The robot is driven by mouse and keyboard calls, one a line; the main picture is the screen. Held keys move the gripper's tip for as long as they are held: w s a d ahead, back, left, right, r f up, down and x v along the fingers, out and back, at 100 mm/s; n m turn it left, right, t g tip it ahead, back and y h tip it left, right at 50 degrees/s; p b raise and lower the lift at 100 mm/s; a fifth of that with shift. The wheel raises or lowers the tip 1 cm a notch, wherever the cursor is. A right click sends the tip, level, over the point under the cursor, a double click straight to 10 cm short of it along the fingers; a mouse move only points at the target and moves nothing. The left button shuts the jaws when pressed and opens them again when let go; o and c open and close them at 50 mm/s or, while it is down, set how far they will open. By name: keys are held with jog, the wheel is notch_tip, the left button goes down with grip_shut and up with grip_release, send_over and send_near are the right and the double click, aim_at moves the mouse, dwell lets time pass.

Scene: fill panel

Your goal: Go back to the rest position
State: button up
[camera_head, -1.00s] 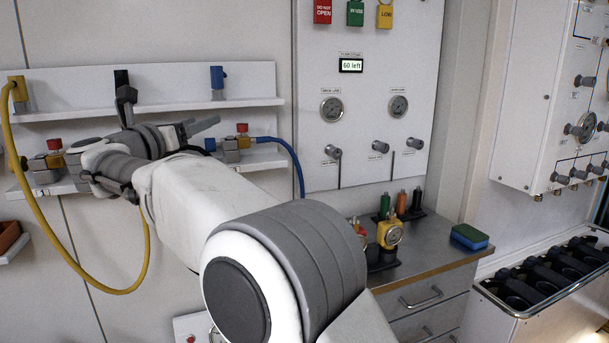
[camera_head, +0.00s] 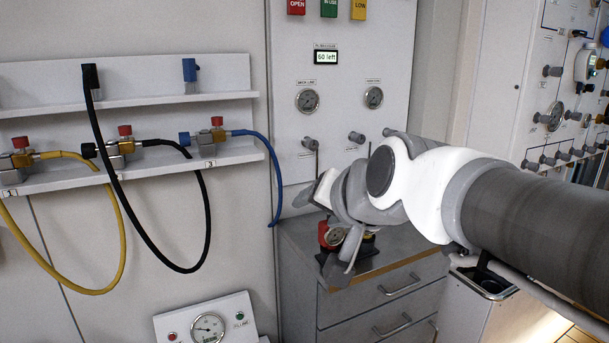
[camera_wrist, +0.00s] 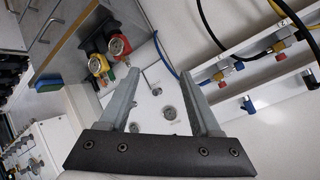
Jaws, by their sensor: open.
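My gripper (camera_head: 324,232) is at the left end of my arm in the head view, in front of the drawer cabinet and the lower panel. Its fingers are spread and nothing is between them in the wrist view (camera_wrist: 160,76). The arm reaches in from the right edge. The gripper partly hides a red-bodied gauge (camera_head: 331,236) on the cabinet top. In the wrist view the red gauge (camera_wrist: 118,46) and a yellow gauge (camera_wrist: 98,64) show beyond the left finger.
A wall shelf (camera_head: 150,168) at left bears several valves with yellow (camera_head: 124,240), black (camera_head: 150,236) and blue (camera_head: 275,165) hoses. The drawer cabinet (camera_head: 370,305) stands below the gauge panel (camera_head: 345,90). A small gauge box (camera_head: 180,325) is at the bottom. Wall before the shelf is unobstructed.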

jog(key=s+d+f+n+g+h, duration=0.3)
jog(key=s+d+f+g+h, duration=0.15)
jog(key=s+d+f, duration=0.9)
notch_tip(320, 180, up, 13)
jog(key=s+a+p, duration=0.1)
jog(key=s+p, duration=0.1)
jog(key=p, duration=1.1)
jog(key=shift+s+a+r+n+g, duration=0.2)
jog(key=shift+a+n+g, duration=0.1)
jog(key=shift+a+g, duration=0.15)
jog(key=shift+f+y, duration=0.15)
jog(key=shift+y, duration=0.1)
jog(key=shift+c, duration=1.1)
jog(key=shift+a, duration=0.15)
